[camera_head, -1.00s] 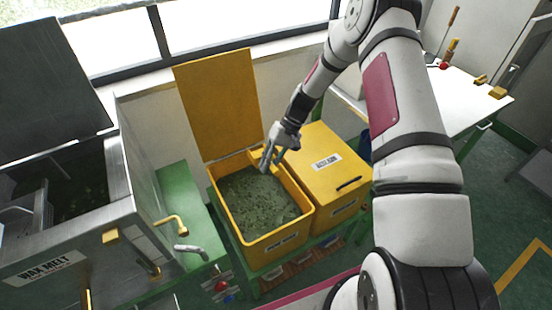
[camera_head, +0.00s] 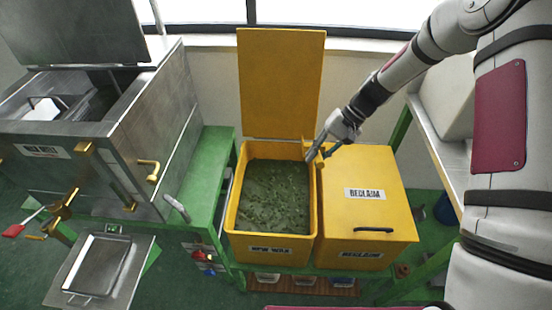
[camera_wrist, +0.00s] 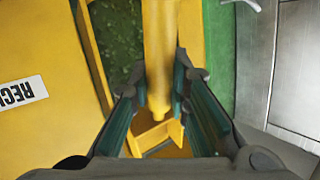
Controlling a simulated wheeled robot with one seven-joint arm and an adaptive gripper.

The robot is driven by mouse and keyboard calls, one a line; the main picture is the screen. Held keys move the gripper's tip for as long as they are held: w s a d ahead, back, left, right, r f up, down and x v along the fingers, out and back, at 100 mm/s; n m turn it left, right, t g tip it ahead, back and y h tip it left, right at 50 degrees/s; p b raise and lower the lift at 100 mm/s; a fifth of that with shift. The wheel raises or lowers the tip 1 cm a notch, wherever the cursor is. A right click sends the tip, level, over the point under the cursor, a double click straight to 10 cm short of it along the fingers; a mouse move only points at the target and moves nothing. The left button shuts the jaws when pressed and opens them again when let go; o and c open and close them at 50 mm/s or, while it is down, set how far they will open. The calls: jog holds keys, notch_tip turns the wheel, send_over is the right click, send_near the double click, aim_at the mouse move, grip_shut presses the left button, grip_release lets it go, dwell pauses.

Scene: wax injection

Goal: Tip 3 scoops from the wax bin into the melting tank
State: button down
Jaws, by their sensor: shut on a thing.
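The open yellow wax bin (camera_head: 233,205) stands in the middle of the head view, its lid raised at the back, with green wax (camera_head: 275,197) inside. My gripper (camera_head: 318,152) is at the bin's back right corner. In the wrist view, my gripper (camera_wrist: 158,88) is shut on a yellow bar that looks like the scoop handle (camera_wrist: 160,45). A small yellow box-like part (camera_wrist: 155,137) shows beyond the bar's end; I cannot tell whether it belongs to the scoop or the bin. The steel melting tank (camera_head: 150,125) stands at the left with its lid up.
A closed yellow reclaim bin (camera_head: 385,222) stands right of the wax bin and also shows in the wrist view (camera_wrist: 40,130). A green bench (camera_head: 205,170) lies between tank and wax bin. A steel tray (camera_head: 98,262) and a red-handled valve (camera_head: 35,220) are front left.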

jog(key=a+f+m+b, duration=0.1)
jog(key=a+f+b, duration=0.1)
jog(key=a+b, duration=0.95)
notch_tip(320, 180, down, 24)
jog(key=a+b, duration=0.1)
jog(key=b, duration=1.5)
jog(key=shift+f+g+b, duration=0.15)
jog(key=shift+g+b, duration=0.25)
